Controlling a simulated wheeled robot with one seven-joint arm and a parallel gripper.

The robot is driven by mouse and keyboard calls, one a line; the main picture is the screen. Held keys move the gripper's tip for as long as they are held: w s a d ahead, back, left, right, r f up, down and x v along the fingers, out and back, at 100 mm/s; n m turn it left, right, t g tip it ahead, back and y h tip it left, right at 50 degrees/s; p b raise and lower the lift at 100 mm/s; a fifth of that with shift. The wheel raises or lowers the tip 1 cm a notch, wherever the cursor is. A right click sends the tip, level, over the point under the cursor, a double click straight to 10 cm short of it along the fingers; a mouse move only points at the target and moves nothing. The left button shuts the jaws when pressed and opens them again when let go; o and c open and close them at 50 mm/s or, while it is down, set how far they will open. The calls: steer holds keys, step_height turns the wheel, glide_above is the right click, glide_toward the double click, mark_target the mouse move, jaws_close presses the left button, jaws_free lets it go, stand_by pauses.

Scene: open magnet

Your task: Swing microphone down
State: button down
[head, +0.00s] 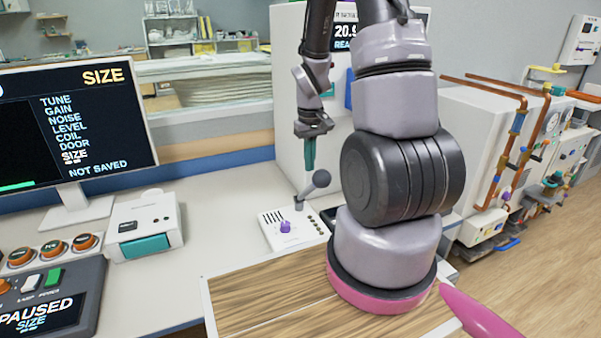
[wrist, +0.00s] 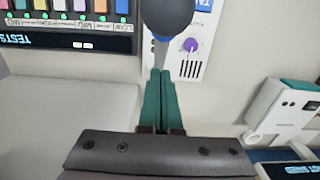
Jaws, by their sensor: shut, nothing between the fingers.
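The microphone (head: 321,178) has a dark grey ball head on a short stalk. It leans up and to the right from a white box (head: 272,230) with a purple knob on the bench. My gripper (head: 309,168) points down with its teal fingers together and empty. The fingertips show just up and left of the ball, close to it; I cannot tell whether they touch. In the wrist view the ball (wrist: 168,16) is at the top edge, with the closed fingertips (wrist: 161,73) below it, overlapping the lower stalk in the picture.
A monitor (head: 70,125) reading SIZE, NOT SAVED stands at left. A white box with a teal front (head: 144,225) and a button console (head: 50,300) sit on the bench. A wooden board (head: 270,305) is in front. Copper pipes (head: 505,150) run at right.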

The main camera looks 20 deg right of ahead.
step_height(320, 180, up, 9)
steer(key=shift+f, duration=0.15)
stand_by(0.5)
stand_by(0.4)
steer(key=s+a+r+m+t, duration=0.1)
steer(key=s+a+r+t, duration=0.1)
steer(key=r, duration=0.5)
steer(key=s+a+r+m+t+y, duration=0.1)
steer(key=s+a+r+t, duration=0.1)
steer(key=s+a+r, duration=0.2)
steer(key=s+a+r+m+t+y, duration=0.1)
steer(key=s+a+r+m+t, duration=0.1)
steer(key=s+r, duration=0.4)
step_height(320, 180, up, 5)
steer(key=shift+s+a+r+t, duration=0.15)
steer(key=shift+s+a+t, duration=0.2)
steer(key=shift+t, duration=0.25)
steer(key=shift+w, duration=0.1)
